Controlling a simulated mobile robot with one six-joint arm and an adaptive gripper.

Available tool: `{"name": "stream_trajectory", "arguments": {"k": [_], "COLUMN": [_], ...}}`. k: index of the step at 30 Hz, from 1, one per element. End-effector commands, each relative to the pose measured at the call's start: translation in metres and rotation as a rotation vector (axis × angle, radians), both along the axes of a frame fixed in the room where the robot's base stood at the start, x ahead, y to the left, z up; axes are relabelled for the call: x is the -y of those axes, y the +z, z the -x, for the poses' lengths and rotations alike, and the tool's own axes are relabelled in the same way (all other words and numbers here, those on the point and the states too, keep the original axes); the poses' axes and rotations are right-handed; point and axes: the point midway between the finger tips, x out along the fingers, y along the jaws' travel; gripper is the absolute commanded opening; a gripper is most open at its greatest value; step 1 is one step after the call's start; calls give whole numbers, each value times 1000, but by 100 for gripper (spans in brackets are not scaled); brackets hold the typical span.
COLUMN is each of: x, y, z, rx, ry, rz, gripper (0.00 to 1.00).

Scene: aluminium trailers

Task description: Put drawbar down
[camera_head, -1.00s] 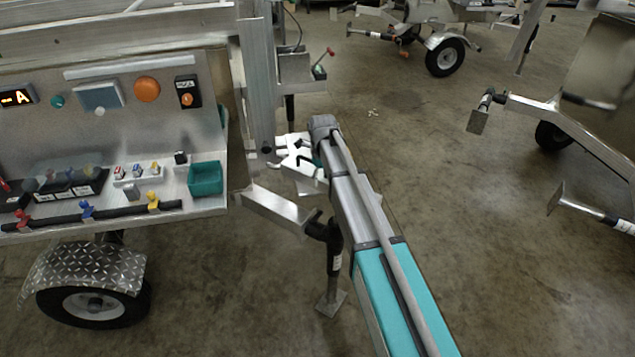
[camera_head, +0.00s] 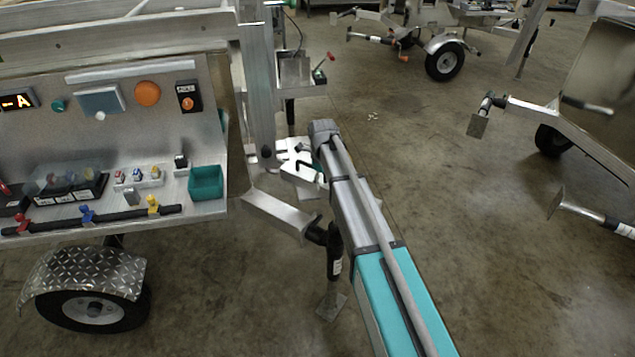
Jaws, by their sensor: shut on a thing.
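The drawbar (camera_head: 277,214) is a pale aluminium beam that runs from the trailer's front upright toward the lower right. A black jack leg (camera_head: 334,262) hangs at its outer end, with a square foot plate (camera_head: 331,306) close to the floor; I cannot tell whether it touches. My gripper (camera_head: 292,162), white and black, is at the end of my grey and teal arm, above the drawbar and beside the upright. It is shut on the drawbar, but the exact grip point is small and partly hidden.
The trailer's upright post (camera_head: 260,110) stands just left of my gripper. A side panel with controls and a teal bin (camera_head: 206,182) is at left, above a wheel (camera_head: 93,308). Other trailers stand at back and right. The floor (camera_head: 440,200) between is clear.

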Motion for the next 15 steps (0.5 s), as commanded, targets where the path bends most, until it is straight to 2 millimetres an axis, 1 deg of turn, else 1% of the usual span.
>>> {"name": "stream_trajectory", "arguments": {"k": [8, 15], "x": [0, 1], "y": [11, 29], "z": [0, -1], "rx": [1, 1], "ry": [0, -1], "rz": [0, 0], "gripper": [10, 10]}}
